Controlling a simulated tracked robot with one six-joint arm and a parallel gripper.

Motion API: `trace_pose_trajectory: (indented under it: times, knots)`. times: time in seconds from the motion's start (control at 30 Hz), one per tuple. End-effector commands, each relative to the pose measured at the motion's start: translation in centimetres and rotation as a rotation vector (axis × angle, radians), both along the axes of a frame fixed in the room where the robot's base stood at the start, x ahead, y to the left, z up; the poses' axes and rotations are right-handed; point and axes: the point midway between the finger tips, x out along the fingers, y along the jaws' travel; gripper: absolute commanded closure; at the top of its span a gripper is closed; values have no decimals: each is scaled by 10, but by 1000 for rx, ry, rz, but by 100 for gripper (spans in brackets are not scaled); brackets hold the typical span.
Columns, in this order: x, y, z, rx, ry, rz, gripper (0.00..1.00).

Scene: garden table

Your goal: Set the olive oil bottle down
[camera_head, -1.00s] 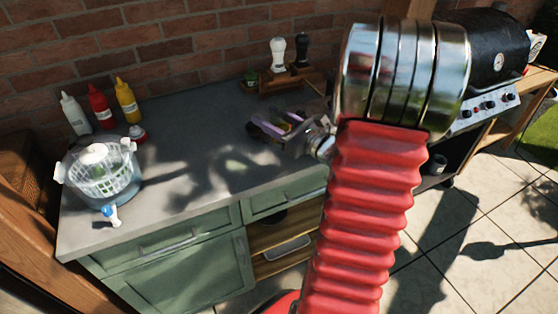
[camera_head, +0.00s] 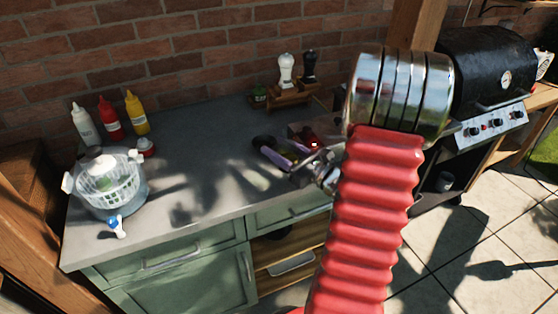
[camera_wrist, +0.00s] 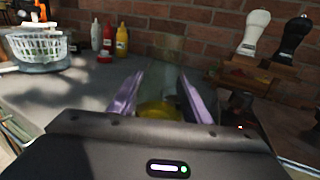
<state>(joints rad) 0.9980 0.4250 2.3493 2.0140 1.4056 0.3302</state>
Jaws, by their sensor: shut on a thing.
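The olive oil bottle (camera_wrist: 157,111) is clear glass with yellow oil low in it. In the wrist view it stands roughly upright between the two purple fingers of my gripper (camera_wrist: 160,88), which is shut on it. Its base is hidden behind the dark gripper body. In the head view my gripper (camera_head: 287,150) is over the right part of the grey countertop (camera_head: 190,165), left of my red arm. The bottle is hard to make out there. I cannot tell whether it touches the counter.
A salad spinner (camera_head: 107,190) stands at the counter's left end. White, red and yellow squeeze bottles (camera_head: 111,118) stand behind it. A wooden rack with white and black mills (camera_head: 287,72) is at the back. The middle counter is clear. A grill (camera_head: 490,72) is at right.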

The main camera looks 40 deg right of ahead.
Motion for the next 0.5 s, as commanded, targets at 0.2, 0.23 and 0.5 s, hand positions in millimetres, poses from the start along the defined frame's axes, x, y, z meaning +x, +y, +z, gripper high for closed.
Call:
trace_pose_trajectory:
  times: [0.2,0.23,0.5]
  knots:
    - [0,-1,-3,-1,-1,-1,86]
    - [0,-1,-3,-1,-1,-1,86]
    - [0,-1,-8,1,-1,-2,86]
